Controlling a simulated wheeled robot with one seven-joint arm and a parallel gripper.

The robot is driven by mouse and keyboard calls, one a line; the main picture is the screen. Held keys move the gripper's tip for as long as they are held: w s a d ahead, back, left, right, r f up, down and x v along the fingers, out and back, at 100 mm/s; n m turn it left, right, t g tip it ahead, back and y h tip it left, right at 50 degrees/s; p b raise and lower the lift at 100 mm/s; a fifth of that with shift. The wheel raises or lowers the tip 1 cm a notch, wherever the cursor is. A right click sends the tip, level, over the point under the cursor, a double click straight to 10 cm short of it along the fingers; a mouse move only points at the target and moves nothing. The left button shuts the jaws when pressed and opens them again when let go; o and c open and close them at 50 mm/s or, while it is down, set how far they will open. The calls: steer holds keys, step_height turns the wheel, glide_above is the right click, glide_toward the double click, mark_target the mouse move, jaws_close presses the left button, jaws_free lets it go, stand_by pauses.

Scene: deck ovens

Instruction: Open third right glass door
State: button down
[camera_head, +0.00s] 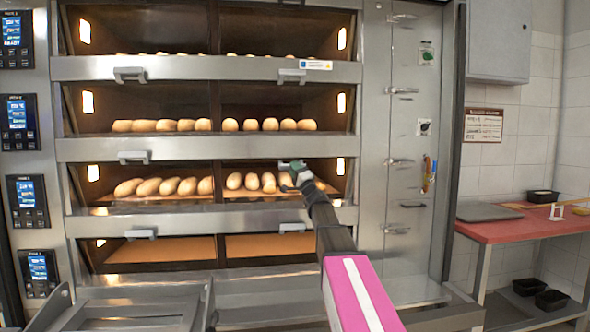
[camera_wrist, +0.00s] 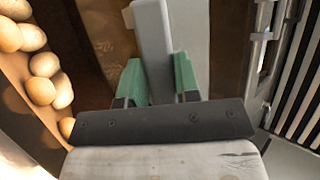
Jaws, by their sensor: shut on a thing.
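The deck oven has four decks with left and right glass fronts. The third right glass door (camera_head: 250,185) has several loaves behind or beyond it. My gripper (camera_head: 293,168) is at the right end of the bar between the second and third decks, where that door's handle sits. In the wrist view, the green fingertips of my gripper (camera_wrist: 158,80) are closed on both sides of a grey handle (camera_wrist: 152,35). The handle is mostly hidden by my gripper in the head view. Whether the door is ajar, I cannot tell.
Other grey handles are on the left of the third deck (camera_head: 134,157) and below on the fourth right door (camera_head: 292,227). Loaves (camera_wrist: 45,75) lie left in the wrist view. A red-topped table (camera_head: 520,226) stands at the right. A metal ledge (camera_head: 270,290) runs below the oven.

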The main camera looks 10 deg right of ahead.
steer(key=shift+w+f+n+y, duration=0.1)
steer(key=shift+n+y, duration=0.2)
steer(key=c, duration=0.8)
jaws_free()
steer(key=shift+c, duration=0.2)
steer(key=v, duration=1)
steer(key=shift+s+f, duration=0.25)
steer(key=shift+f, duration=0.05)
steer(key=shift+d, duration=0.1)
